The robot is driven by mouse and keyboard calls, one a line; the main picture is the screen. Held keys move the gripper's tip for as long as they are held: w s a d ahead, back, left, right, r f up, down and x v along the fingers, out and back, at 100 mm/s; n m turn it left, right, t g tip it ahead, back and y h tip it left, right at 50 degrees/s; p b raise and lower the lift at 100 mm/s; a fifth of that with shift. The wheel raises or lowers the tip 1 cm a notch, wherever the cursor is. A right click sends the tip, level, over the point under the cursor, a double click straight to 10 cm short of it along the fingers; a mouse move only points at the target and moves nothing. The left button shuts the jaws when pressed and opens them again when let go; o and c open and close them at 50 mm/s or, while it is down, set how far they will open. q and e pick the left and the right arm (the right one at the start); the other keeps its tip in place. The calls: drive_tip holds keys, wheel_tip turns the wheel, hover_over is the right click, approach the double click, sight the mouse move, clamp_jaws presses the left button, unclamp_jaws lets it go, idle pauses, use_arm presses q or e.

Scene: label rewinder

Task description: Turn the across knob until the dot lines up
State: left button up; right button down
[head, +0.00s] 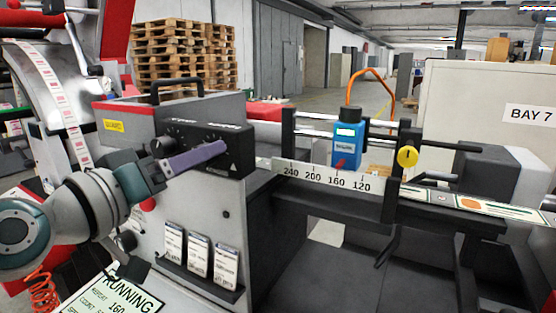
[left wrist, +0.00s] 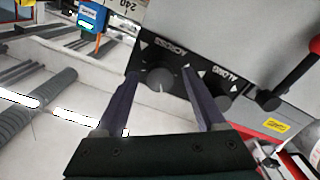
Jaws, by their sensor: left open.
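The across knob (left wrist: 160,80) is a round dark grey knob on a black panel (left wrist: 185,60) lettered ACROSS and ALONG. A pale line shows on its lower part. Small white triangles lie on the panel near it; I cannot make out a dot clearly. My left gripper (left wrist: 161,74) is open, its two purple-grey fingers on either side of the across knob, with gaps visible. In the head view my left gripper (head: 224,147) reaches to the panel (head: 238,150), and its fingers hide the knob. My right gripper is not in view.
A second dark knob (left wrist: 222,102) sits beside the right finger, under ALONG. A blue sensor box (head: 347,140) stands on rails over a numbered scale (head: 325,177). A yellow knob (head: 407,157) is to its right. Label cards (head: 198,255) hang below the panel.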

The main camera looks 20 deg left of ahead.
use_arm(q)
drive_tip(key=s+b, duration=0.2)
drive_tip(key=s, duration=0.7)
drive_tip(key=shift+s+a, duration=0.3)
drive_tip(key=shift+a, duration=0.1)
